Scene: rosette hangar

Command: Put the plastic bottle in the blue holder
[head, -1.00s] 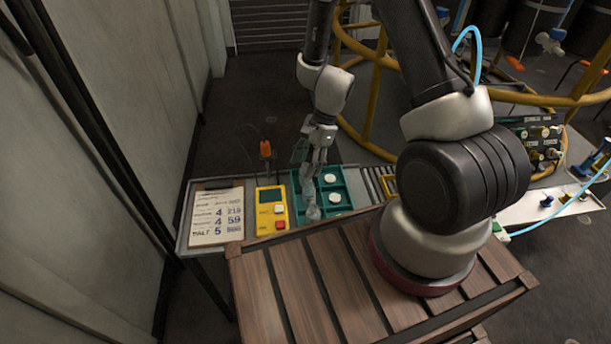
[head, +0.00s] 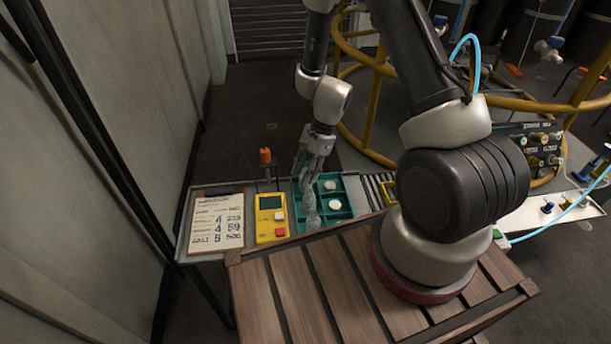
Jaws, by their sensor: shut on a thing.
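The clear plastic bottle (head: 311,211) shows as a pale, see-through shape over the left part of a teal-blue divided tray, the only blue holder I can make out (head: 346,214). My gripper (head: 309,187) points down from above and is shut on the bottle's upper part. The fingers hide part of the bottle and the tray's left compartments. I cannot tell whether the bottle's base touches the tray floor or hangs above it.
Two white round pieces (head: 333,205) sit in the tray's right compartments. A yellow handheld device (head: 271,222) and a clipboard (head: 217,222) lie to the left. A slatted wooden crate (head: 290,295) is in front, and yellow rails (head: 367,110) stand behind.

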